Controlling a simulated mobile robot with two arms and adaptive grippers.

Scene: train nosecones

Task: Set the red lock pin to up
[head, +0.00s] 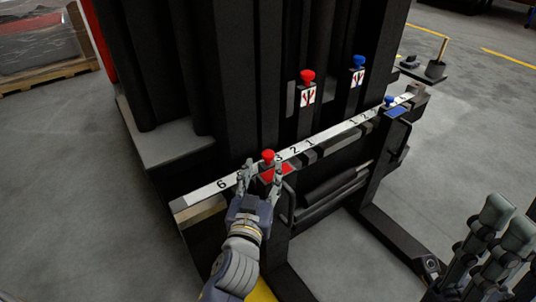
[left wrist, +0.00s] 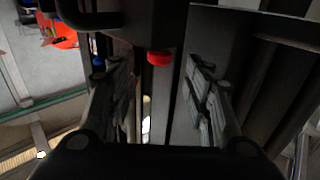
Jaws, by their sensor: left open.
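A red knob-topped pin (head: 268,156) stands on a red plate (head: 276,174) at the white numbered scale, near the number 3. A second red knob (head: 307,77) sits higher on the black upright, above a white label with a red symbol. My left gripper (head: 260,178) is open, with its fingers on either side of the lower red pin and no clear grip on it. In the left wrist view a red knob (left wrist: 158,58) shows between the open fingers, beyond their tips; its shaft is hidden. My right gripper (head: 490,242) is at the lower right, away from the pins.
A blue knob (head: 359,63) is on the upright and another blue knob (head: 389,101) is at the scale's right part. The numbered scale (head: 205,191) runs along a black frame. A pallet (head: 45,75) lies at upper left. Floor at left is clear.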

